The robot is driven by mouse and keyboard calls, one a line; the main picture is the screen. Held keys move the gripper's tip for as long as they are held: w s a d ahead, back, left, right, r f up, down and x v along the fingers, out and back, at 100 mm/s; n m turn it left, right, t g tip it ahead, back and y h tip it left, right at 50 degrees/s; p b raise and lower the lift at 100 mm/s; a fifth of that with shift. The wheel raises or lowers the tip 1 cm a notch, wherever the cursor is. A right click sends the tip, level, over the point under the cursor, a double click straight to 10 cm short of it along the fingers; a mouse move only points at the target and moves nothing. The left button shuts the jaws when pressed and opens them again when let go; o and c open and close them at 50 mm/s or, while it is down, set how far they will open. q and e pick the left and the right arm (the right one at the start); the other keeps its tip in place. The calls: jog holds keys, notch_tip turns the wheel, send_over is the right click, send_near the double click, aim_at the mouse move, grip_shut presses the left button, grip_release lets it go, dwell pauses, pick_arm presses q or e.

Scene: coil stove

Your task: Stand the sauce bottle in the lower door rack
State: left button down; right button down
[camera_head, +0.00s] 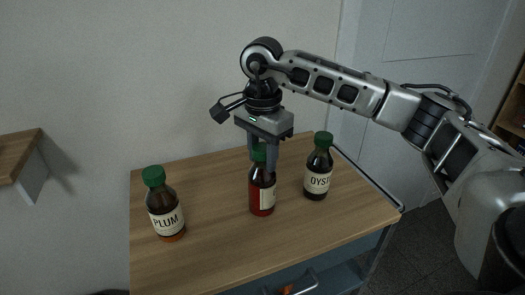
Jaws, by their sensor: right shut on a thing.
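Three sauce bottles with green caps stand on a wooden counter top (215,259). The middle bottle (261,198) is red with a pale label that is turned partly away, so I cannot read it. My right gripper (263,155) reaches down from above and is shut on this middle bottle at its neck and cap. The bottle is upright and seems to be at counter level. A dark bottle labelled PLUM (165,212) stands to the left. A dark bottle labelled OYST (318,172) stands close to the right. My left gripper is not in view. No door rack shows.
A cabinet with a drawer handle (291,285) is under the counter front. A wooden shelf edge (18,152) juts in at the far left. A grey door-like panel (428,70) is behind my right arm. The counter between the PLUM and middle bottles is clear.

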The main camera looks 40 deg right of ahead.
jog(key=shift+f, duration=0.15)
jog(key=c, duration=0.9)
grip_release()
jog(key=shift+c, duration=0.2)
